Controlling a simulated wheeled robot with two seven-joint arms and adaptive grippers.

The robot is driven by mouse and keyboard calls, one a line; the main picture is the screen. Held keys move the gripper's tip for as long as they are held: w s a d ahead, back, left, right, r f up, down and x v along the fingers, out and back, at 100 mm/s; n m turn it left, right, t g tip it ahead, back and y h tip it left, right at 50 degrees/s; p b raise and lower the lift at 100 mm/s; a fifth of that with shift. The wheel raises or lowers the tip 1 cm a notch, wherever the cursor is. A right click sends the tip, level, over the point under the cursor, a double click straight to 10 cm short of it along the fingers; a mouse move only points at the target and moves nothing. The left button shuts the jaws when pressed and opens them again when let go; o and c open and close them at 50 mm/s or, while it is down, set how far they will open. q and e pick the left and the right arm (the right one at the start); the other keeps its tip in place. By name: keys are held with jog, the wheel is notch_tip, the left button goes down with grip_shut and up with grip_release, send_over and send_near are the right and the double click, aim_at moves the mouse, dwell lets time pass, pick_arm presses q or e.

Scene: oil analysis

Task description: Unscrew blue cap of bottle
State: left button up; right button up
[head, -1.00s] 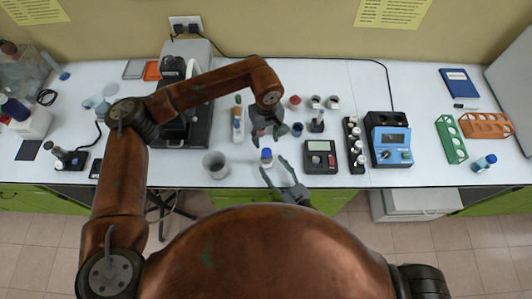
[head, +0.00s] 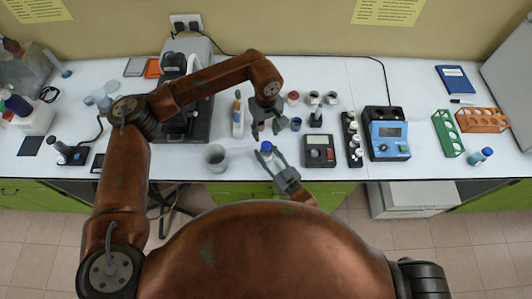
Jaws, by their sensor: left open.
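The bottle with the blue cap (head: 266,147) stands upright near the front edge of the table; the cap is on it. My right gripper (head: 269,156) reaches in from the front, with its fingers around the bottle's body below the cap. I cannot tell whether the fingers touch it. My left gripper (head: 266,128) is open and empty and points down. It is just behind the bottle in the picture, apart from the cap. Most of the bottle's body is hidden by the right fingers.
A grey cup (head: 215,158) stands left of the bottle, and a black meter (head: 320,151) stands close on the right. A white bottle (head: 238,122) and a small blue cup (head: 296,124) are near my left gripper. A blue device (head: 387,140) is farther right.

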pick_arm(q)
jog(key=shift+w+f, duration=0.1)
jog(key=shift+w, duration=0.05)
pick_arm(e)
jog(key=shift+w+f, duration=0.1)
jog(key=shift+w, duration=0.1)
jog(key=shift+c, duration=0.7)
pick_arm(q)
jog(key=shift+s+r, duration=0.2)
jog(key=shift+s, duration=0.15)
pick_arm(e)
jog(key=shift+s+r, duration=0.25)
jog(key=shift+s, duration=0.1)
jog(key=c, duration=0.5)
pick_arm(q)
jog(key=shift+w+f, duration=0.15)
jog(key=shift+w, duration=0.05)
pick_arm(e)
jog(key=shift+w+f, duration=0.1)
jog(key=shift+w, duration=0.1)
grip_shut()
pick_arm(q)
jog(key=shift+s, duration=0.1)
pick_arm(e)
jog(key=shift+s, duration=0.1)
